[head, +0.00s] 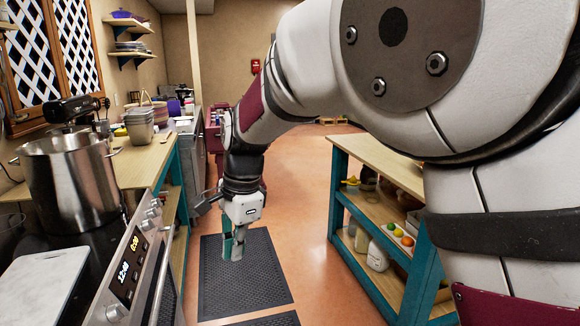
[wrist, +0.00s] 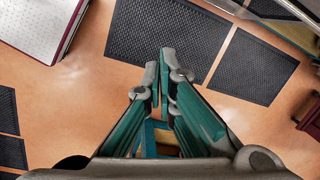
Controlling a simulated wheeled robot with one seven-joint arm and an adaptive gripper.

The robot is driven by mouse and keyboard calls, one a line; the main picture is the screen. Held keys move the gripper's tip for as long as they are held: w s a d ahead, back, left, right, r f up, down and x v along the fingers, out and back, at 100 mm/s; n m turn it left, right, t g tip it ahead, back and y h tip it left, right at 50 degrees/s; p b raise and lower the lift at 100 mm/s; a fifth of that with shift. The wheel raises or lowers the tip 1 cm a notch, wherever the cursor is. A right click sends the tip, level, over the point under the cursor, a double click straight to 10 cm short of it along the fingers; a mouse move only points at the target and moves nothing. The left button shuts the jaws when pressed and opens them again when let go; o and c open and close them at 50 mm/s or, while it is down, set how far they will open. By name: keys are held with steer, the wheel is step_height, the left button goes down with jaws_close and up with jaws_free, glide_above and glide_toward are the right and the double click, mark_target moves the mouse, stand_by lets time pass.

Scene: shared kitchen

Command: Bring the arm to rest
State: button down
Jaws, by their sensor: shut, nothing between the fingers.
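My gripper (head: 233,245) hangs from my arm in the middle of the head view, pointing down over a black floor mat (head: 245,284). In the wrist view my gripper (wrist: 160,78) has its two green fingers brought together at the tips, with nothing between them. My arm reaches in from the right side of the head view and hides part of the room. The floor mat (wrist: 170,35) also shows in the wrist view, below and beyond the fingertips.
At left stands a stove (head: 137,262) with a large steel pot (head: 70,185) and a white board (head: 42,285). At right is a wooden-topped table (head: 385,165) with teal legs and shelved goods. The orange floor between them is clear towards the back.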

steer(key=s+d+r+n+t, duration=0.1)
steer(key=s+d+r+n, duration=0.2)
steer(key=d, duration=0.4)
steer(key=s+d+r+n+p, duration=0.1)
steer(key=s+d+r, duration=0.3)
steer(key=s+d, duration=0.15)
steer(key=s+d+r+n+t, duration=0.1)
steer(key=s+d+r, duration=0.2)
steer(key=d, duration=0.5)
steer(key=s+d+f+n+t+h, duration=0.1)
steer(key=s+d+n, duration=0.2)
steer(key=s+d, duration=0.2)
steer(key=s+d+f+n+p, duration=0.1)
steer(key=s+d, duration=0.3)
steer(key=s, duration=0.6)
steer(key=shift+s+d+f+n+t+h, duration=0.15)
steer(key=shift+d+n+t+h, duration=0.25)
steer(key=shift+n, duration=0.5)
